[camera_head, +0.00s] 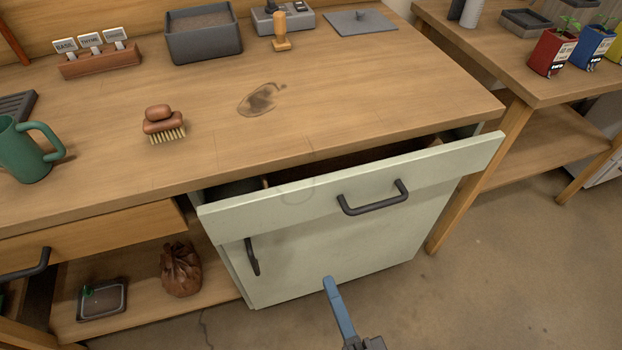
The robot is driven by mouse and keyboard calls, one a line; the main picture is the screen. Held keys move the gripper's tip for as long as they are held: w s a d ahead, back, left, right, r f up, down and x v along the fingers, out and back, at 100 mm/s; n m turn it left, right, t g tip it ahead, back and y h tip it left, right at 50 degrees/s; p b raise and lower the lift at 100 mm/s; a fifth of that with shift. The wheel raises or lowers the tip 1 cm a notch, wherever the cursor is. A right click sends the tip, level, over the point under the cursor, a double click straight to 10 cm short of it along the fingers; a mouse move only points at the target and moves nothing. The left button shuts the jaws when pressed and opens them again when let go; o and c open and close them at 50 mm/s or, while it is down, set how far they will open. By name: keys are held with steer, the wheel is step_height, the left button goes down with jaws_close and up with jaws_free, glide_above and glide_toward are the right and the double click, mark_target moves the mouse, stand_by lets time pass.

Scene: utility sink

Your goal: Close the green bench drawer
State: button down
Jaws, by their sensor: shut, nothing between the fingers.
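The pale green bench drawer (299,202) stands partly open under the wooden benchtop, with its front pulled out and a dark gap showing behind its top edge. Its dark bar handle (373,198) is right of the middle of the front. My gripper (328,284) shows at the bottom middle, with blue fingers shut and empty. In the picture it is below the drawer front, over the lower part of the green cabinet door (330,255). I cannot tell whether it touches the door. What lies inside the drawer is mostly hidden.
A dark vertical handle (252,257) is on the cabinet door. A wooden drawer (90,235) is at the left, above a shelf with a brown sack (181,270). A green mug (25,150) and brush (163,125) stand on the benchtop. Floor (500,270) at the right is clear.

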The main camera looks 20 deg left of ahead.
mark_target(300, 208)
steer(key=shift+m, duration=0.5)
steer(key=x, duration=0.8)
steer(key=r+p+x, duration=0.1)
steer(key=x, duration=0.4)
steer(key=shift+w, duration=0.1)
steer(key=b+x, duration=0.2)
steer(key=x, duration=0.3)
steer(key=shift+w+b, duration=0.15)
steer(key=shift+b, duration=0.15)
steer(key=shift+w+a+r, duration=0.1)
steer(key=shift+w+a, duration=0.05)
steer(key=shift+r+t, duration=0.25)
steer(key=shift+t, duration=0.05)
steer(key=shift+a, duration=0.1)
